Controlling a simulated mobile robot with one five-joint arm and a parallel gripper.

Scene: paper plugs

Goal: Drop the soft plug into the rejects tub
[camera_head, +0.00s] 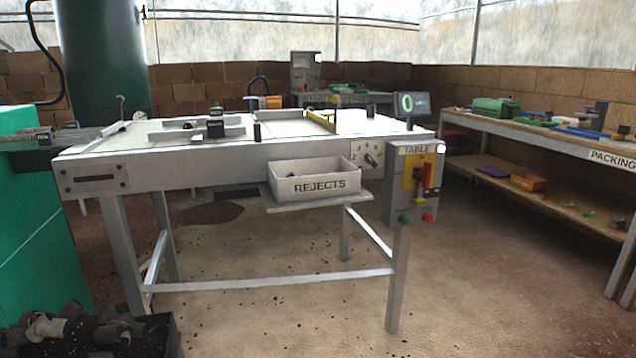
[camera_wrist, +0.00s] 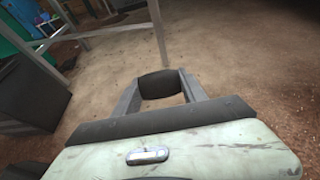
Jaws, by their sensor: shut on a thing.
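The rejects tub (camera_head: 316,184) is a pale open box labelled REJECTS. In the head view it sits on a small shelf at the front of the metal table, with a few dark bits inside. My gripper (camera_wrist: 162,86) shows in the wrist view, its two grey fingers shut on a dark, rounded plug (camera_wrist: 160,84). The plug is held between the fingertips above the floor. I cannot tell from the picture whether it is soft. The tub does not show clearly in the wrist view, and my gripper does not show in the head view.
The metal table (camera_head: 200,168) has a control box (camera_head: 412,186) at its right front. A packing bench (camera_head: 560,140) stands along the right wall. A dark crate of plugs (camera_head: 165,335) is at the lower left. The floor in front is open.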

